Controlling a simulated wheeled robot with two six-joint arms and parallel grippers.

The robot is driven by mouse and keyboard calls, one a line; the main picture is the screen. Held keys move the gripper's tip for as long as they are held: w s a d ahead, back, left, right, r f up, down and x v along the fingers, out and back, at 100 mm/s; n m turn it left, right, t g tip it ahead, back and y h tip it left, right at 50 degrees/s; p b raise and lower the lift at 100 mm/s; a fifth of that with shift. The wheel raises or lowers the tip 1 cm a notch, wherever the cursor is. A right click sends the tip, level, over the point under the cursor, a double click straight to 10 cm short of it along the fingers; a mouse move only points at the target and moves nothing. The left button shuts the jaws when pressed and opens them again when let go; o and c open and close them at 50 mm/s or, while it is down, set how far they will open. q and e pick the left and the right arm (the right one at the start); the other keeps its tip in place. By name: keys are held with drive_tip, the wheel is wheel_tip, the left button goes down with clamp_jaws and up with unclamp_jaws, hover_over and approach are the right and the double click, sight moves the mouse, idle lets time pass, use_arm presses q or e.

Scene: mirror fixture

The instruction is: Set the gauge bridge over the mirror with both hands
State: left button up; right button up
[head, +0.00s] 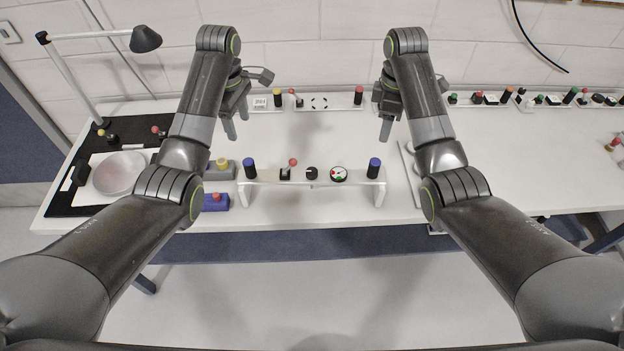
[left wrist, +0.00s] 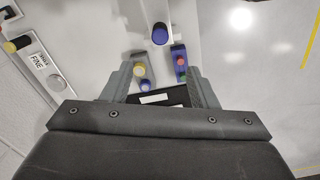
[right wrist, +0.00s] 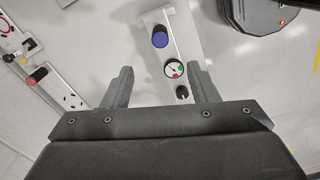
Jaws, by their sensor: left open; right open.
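The gauge bridge (head: 262,176), a white raised bar on legs, stands at the table's front edge. It carries a left blue knob (head: 249,168), a right blue knob (head: 374,168), a red-tipped lever, a black knob and a dial gauge (head: 338,174). A round glossy disc (head: 117,173) on a white plate at the left may be the mirror. My left gripper (head: 237,124) is open and empty, above and behind the bridge's left end. My right gripper (head: 387,124) is open and empty, above and behind its right end. The right wrist view shows the right blue knob (right wrist: 160,38) beyond the fingertips.
Grey and blue blocks with buttons (head: 215,201) stand close left of the bridge. A desk lamp (head: 145,39) leans over the black mat (head: 130,128). A back panel (head: 335,105) and several right-hand modules (head: 553,100) line the wall. The table middle behind the bridge is clear.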

sight(376, 161)
use_arm(q)
drive_tip(key=shift+d+r, duration=0.1)
drive_tip(key=shift+r, duration=0.2)
use_arm(e)
drive_tip(key=shift+a+r, duration=0.1)
drive_tip(key=shift+r, duration=0.2)
use_arm(q)
drive_tip(key=shift+f, duration=0.1)
use_arm(e)
drive_tip(key=shift+f, duration=0.1)
use_arm(q)
wheel_tip(376, 161, down, 17)
drive_tip(key=shift+f, duration=0.1)
use_arm(e)
wheel_tip(376, 161, down, 17)
drive_tip(key=shift+f, duration=0.15)
use_arm(q)
clamp_jaws()
use_arm(e)
clamp_jaws()
drive_tip(key=shift+w, duration=0.1)
